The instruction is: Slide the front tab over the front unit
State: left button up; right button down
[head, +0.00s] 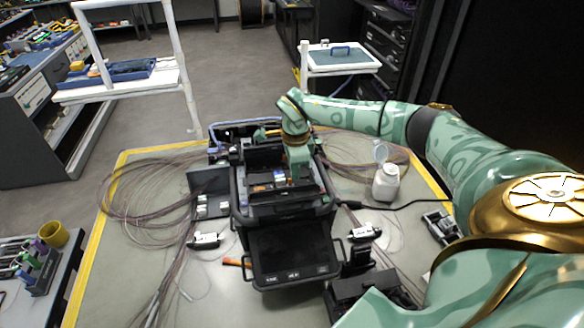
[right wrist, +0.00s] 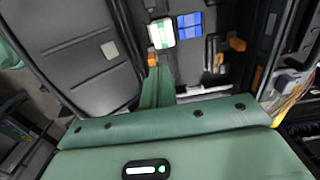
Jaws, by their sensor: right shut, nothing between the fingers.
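The black splicer machine (head: 285,212) stands open on the table, with its screen panel (head: 293,255) folded toward me. My right gripper (head: 295,176) reaches down into its open top. It is shut with nothing held. In the right wrist view a green finger (right wrist: 158,88) points in among the machine's parts, close to a small orange tab (right wrist: 152,60). A second orange tab (right wrist: 237,44) lies to the right, beside dark clips. I cannot tell which part is the front tab or the front unit, nor whether the finger touches anything. My left gripper is not in view.
Cable bundles (head: 150,190) lie left of the machine. A white bottle (head: 386,182) and a black cable stand to the right. Small white-and-black devices (head: 205,240) flank the screen. A black device (head: 365,290) sits at the front right. Yellow tape (head: 88,262) edges the table.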

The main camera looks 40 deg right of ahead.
jog(key=shift+w+a, duration=0.5)
jog(key=shift+a, duration=0.4)
jog(key=shift+r, duration=0.1)
notch_tip(320, 180, up, 6)
jog(key=p, duration=0.6)
jog(key=shift+s+d, duration=0.1)
jog(key=shift+d, duration=0.05)
dwell(1.4)
